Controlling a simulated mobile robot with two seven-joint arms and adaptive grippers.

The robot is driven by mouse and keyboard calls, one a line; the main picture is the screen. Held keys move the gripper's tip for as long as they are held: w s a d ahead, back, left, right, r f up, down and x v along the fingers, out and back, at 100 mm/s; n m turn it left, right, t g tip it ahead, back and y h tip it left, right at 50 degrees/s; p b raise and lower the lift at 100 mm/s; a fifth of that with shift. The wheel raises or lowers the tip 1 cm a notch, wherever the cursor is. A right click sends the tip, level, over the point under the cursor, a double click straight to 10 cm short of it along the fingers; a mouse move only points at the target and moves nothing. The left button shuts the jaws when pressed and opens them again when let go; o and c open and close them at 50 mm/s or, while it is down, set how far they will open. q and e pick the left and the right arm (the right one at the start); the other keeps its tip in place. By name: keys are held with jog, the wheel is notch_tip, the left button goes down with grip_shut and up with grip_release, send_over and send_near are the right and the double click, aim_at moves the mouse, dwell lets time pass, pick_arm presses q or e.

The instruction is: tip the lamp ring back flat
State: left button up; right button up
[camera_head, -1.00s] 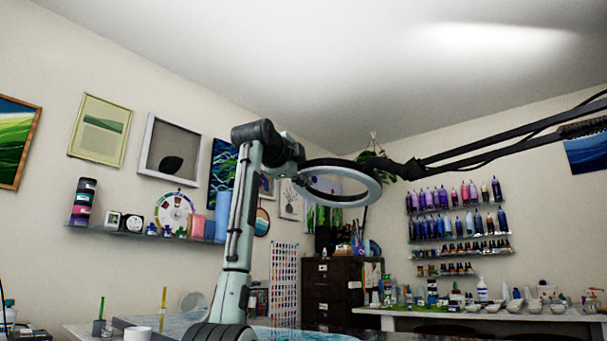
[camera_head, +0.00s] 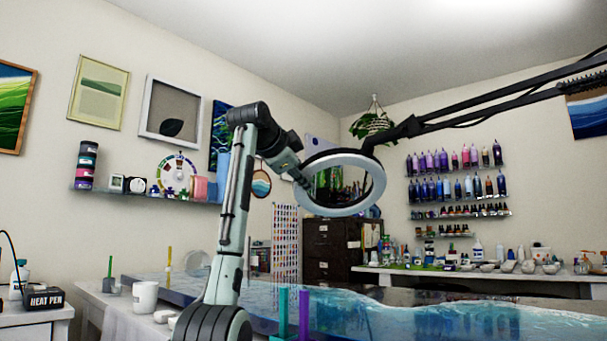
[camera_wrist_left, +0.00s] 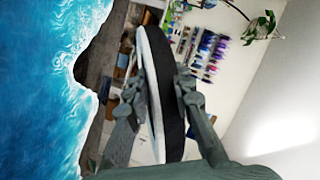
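The lamp ring (camera_head: 338,207) is a white ring with a dark back, hung from a black jointed lamp arm (camera_head: 480,103). It stands tilted, its opening facing partly toward me in the head view. My left gripper (camera_head: 302,182) is at the ring's left rim. In the left wrist view the ring (camera_wrist_left: 153,75) runs edge-on between the two fingers of my left gripper (camera_wrist_left: 159,82), one finger against its white face and one against its dark side. The gripper looks shut on the rim. My right gripper is not in view.
Below is a table with a glossy blue resin wave surface (camera_head: 400,318), also in the left wrist view (camera_wrist_left: 40,90). Green and purple sticks (camera_head: 304,312) stand near its front. A white cup (camera_head: 145,297) is at left. Air around the ring is mostly clear.

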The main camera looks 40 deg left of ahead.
pick_arm(q)
jog(key=o, duration=0.5)
jog(key=shift+c, duration=0.2)
jog(key=shift+s+r, duration=0.1)
jog(key=v, duration=1.1)
jog(key=shift+s+d, duration=0.15)
jog(key=shift+s, duration=0.25)
